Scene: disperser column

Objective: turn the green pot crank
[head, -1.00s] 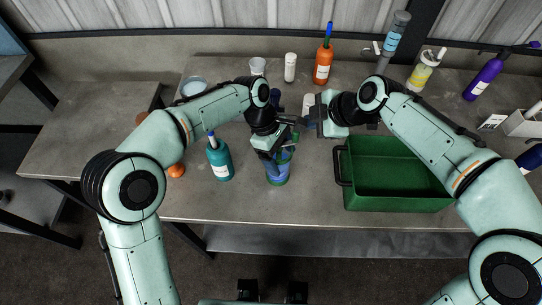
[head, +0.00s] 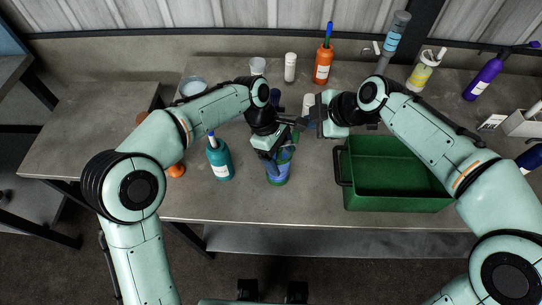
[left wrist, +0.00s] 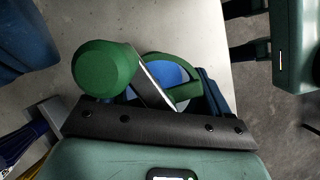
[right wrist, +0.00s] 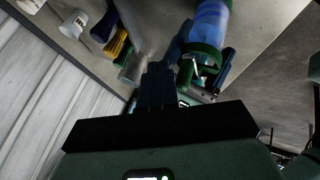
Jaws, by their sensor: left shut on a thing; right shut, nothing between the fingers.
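The pot (head: 278,176) is blue with green bands and stands upright near the table's front edge. My left gripper (head: 280,155) is shut on it, with fingers on both sides near its green rim, as the right wrist view shows of the pot (right wrist: 210,22). In the left wrist view the crank has a round green knob (left wrist: 103,68) on a pale metal arm (left wrist: 152,88) over the green rim (left wrist: 180,92). My right gripper (head: 312,121) is shut and empty, behind and right of the pot. Its closed fingers (right wrist: 156,85) point past the pot's side, apart from the knob.
A teal bottle (head: 220,164) stands left of the pot, with an orange item (head: 176,170) beyond it. An open green crate (head: 398,205) stands at the right. White cups and an orange bottle (head: 323,64) stand at the back. Bare table lies between pot and crate.

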